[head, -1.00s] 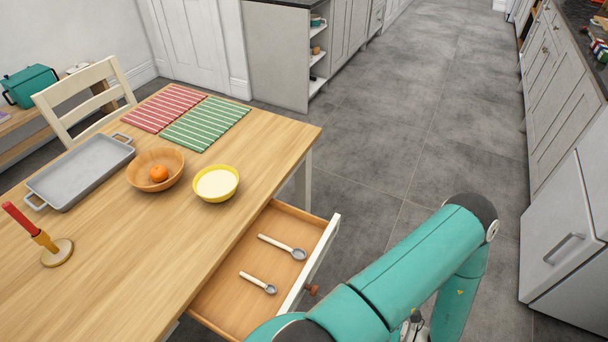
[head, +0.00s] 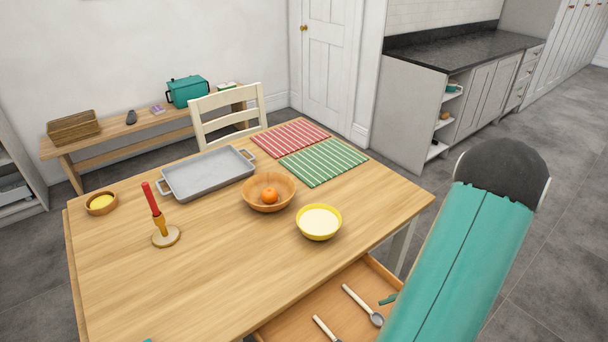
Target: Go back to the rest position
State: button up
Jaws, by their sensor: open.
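My arm's teal link with a dark rounded joint cap (head: 502,170) rises at the right of the head view, in front of the floor and the drawer's right part. My gripper does not show clearly; the arm hides that region. A small teal piece (head: 388,299) shows just left of the arm, over the drawer, and I cannot tell which part it is. The open drawer (head: 290,326) sticks out from the table's near side. Two spoons lie in it, one (head: 362,305) beside the arm and one (head: 326,328) cut by the lower edge.
The wooden table (head: 200,285) holds a yellow bowl (head: 319,222), a wooden bowl (head: 267,193) with an orange, a grey tray (head: 208,174), a candle holder (head: 166,237), a small bowl (head: 101,204) and two striped mats. A chair (head: 228,117) stands behind. Grey floor lies open at right.

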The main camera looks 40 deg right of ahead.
jog(key=w+a+r+n+g+h, duration=0.6)
jog(key=w+a+r+n, duration=0.5)
jog(key=r, duration=0.2)
jog(key=w+a+r+n+t+h, duration=0.1)
jog(key=a+r+n+t+h, duration=0.3)
jog(key=a+r+n, duration=0.5)
jog(key=a+r+t, duration=0.1)
jog(key=a+r, duration=0.3)
jog(key=a, duration=0.2)
jog(key=shift+w+a+h, duration=0.35)
jog(key=shift+a+h, duration=0.05)
jog(key=shift+s+d, duration=0.1)
